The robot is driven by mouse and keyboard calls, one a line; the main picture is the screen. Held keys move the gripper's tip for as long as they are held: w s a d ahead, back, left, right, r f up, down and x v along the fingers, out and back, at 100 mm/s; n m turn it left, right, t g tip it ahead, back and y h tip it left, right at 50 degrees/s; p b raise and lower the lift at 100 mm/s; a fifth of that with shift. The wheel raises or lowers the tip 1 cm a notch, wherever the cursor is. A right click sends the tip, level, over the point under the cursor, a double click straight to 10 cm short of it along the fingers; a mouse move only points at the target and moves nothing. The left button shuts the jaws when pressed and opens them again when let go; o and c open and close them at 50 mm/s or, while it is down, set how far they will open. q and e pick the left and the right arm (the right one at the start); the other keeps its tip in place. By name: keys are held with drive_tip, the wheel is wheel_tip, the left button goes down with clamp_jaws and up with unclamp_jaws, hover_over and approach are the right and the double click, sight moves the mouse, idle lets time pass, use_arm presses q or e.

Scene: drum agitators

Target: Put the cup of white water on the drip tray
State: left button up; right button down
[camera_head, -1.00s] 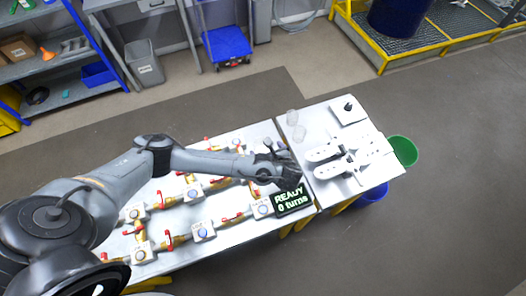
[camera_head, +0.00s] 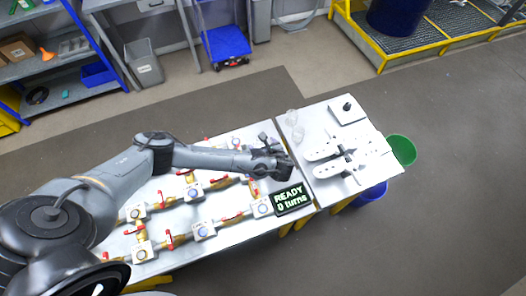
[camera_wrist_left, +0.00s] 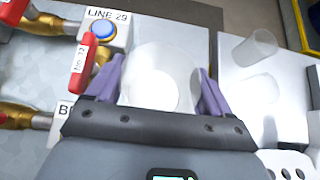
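A translucent cup (camera_wrist_left: 160,78) with a pale whitish inside sits between the purple fingers of my left gripper (camera_wrist_left: 160,92) in the left wrist view. The fingers are at both sides of the cup and appear to touch it. In the head view my left gripper (camera_head: 268,150) is above the right end of the valve table, beside the gap to the smaller table. The cup is hard to make out there. A flat pale square plate with a dark knob (camera_head: 347,110) lies on the smaller table; I cannot tell if it is the drip tray. My right gripper is not in view.
Two clear cups (camera_head: 292,116) stand at the left edge of the smaller table (camera_head: 318,118). White perforated paddles (camera_head: 325,151) lie in its middle. A READY display (camera_head: 291,198), brass pipes and red valve handles (camera_head: 232,218) are near my gripper. A green bucket (camera_head: 402,150) is beyond.

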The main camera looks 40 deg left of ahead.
use_arm(q)
drive_tip(key=c, duration=1)
drive_tip(key=shift+r, duration=0.2)
